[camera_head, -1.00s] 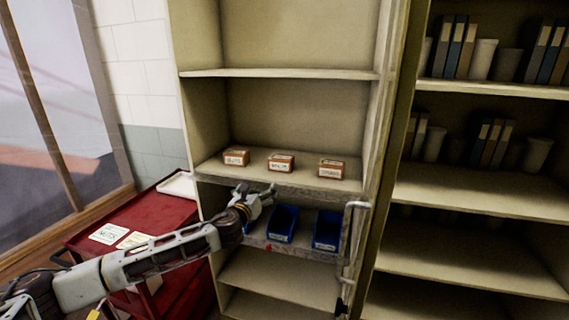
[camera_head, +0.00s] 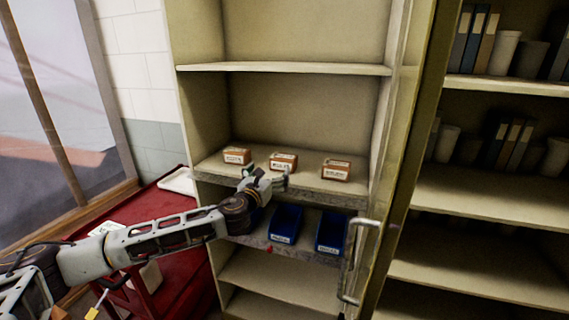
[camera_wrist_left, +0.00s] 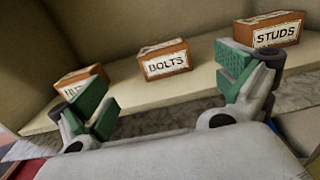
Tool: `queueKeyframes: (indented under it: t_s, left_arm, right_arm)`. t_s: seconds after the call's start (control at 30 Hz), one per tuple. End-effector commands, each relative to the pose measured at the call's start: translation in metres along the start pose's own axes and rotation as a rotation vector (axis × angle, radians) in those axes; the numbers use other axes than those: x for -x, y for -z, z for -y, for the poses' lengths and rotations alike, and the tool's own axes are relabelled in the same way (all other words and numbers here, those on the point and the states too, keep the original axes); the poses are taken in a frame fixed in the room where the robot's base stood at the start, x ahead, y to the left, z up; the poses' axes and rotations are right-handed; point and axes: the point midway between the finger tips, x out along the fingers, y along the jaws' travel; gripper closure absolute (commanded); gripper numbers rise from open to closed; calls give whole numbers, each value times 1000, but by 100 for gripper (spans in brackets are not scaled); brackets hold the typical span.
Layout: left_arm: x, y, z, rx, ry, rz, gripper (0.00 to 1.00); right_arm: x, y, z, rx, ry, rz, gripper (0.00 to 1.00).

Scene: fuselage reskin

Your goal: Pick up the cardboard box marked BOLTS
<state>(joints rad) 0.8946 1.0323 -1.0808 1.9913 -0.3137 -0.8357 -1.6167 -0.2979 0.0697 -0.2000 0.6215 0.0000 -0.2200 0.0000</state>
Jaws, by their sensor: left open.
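The cardboard box marked BOLTS (camera_wrist_left: 165,61) stands on the shelf in the left wrist view, between the two spread fingers and beyond them. In the head view it is the middle box (camera_head: 284,162) of three on the shelf. My left gripper (camera_head: 270,175) is at the shelf's front edge, just in front of the BOLTS box and apart from it. In the left wrist view the left gripper (camera_wrist_left: 168,98) is open and empty, with green finger pads. My right gripper does not show.
A box marked STUDS (camera_wrist_left: 270,30) stands right of the BOLTS box, and another box (camera_wrist_left: 82,82), partly hidden by a finger, stands left. Blue bins (camera_head: 286,224) sit on the shelf below. A red cart (camera_head: 180,270) stands at left, a door handle (camera_head: 362,262) at right.

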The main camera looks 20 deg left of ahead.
Motion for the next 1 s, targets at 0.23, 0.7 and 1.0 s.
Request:
queueKeyframes:
  t_s: [0.23,0.7,1.0]
  left_arm:
    - [-4,0,0,1,0,0,0]
    - [-42,-1,0,2,-1,1,0]
    - [-68,-1,1,2,0,0,0]
  right_arm:
    - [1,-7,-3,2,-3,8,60]
    - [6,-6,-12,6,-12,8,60]
    - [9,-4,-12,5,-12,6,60]
